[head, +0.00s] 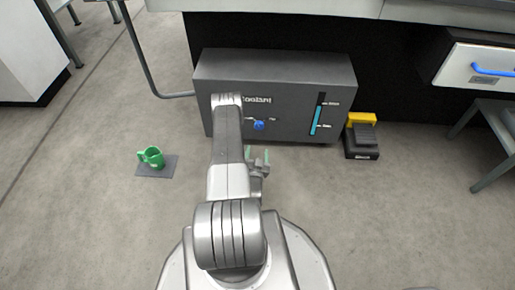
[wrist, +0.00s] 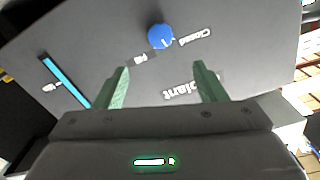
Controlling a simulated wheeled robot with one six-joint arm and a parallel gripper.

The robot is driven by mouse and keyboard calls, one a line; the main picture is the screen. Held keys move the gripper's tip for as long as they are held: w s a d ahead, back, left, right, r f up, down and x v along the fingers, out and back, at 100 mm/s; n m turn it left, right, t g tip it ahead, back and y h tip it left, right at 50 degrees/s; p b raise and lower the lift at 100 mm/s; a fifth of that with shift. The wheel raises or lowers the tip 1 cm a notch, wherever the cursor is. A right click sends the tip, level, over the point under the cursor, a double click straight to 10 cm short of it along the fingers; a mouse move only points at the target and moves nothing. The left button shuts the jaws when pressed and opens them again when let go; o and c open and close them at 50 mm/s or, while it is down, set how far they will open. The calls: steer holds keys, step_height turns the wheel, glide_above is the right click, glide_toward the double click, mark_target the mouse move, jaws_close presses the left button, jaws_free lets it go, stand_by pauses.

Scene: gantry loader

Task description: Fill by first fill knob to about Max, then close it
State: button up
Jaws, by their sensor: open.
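The dark grey coolant tank (head: 285,75) stands on the floor ahead. Its blue fill knob (head: 259,125) is on the front face; it also shows in the wrist view (wrist: 160,36), between the Fill and Closed labels. A white mark shows on the knob, but I cannot tell clearly which label it points at. The level gauge (head: 317,120) is right of the knob, its blue column reaching close below the upper mark. My gripper (wrist: 161,68) is open and empty, its green fingers pointing at the tank face, apart from the knob. In the head view my gripper (head: 258,154) is low before the tank.
A black and yellow foot pedal (head: 361,140) sits right of the tank. A drawer with a blue handle (head: 492,71) is at the far right. The floor between is clear.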

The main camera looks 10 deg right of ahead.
mark_target(259, 127)
steer(key=w+d+n+b, duration=0.1)
steer(key=w, duration=0.3)
steer(key=w+d+n+b, duration=0.1)
steer(key=w+b, duration=0.1)
steer(key=w, duration=0.3)
steer(key=w+d+n+b, duration=0.1)
steer(key=w+n, duration=0.1)
steer(key=w, duration=0.2)
steer(key=shift+w+d+b, duration=0.2)
steer(key=shift+d+b, duration=0.1)
steer(key=shift+d, duration=0.1)
steer(key=shift+c, duration=0.5)
steer(key=c, duration=0.9)
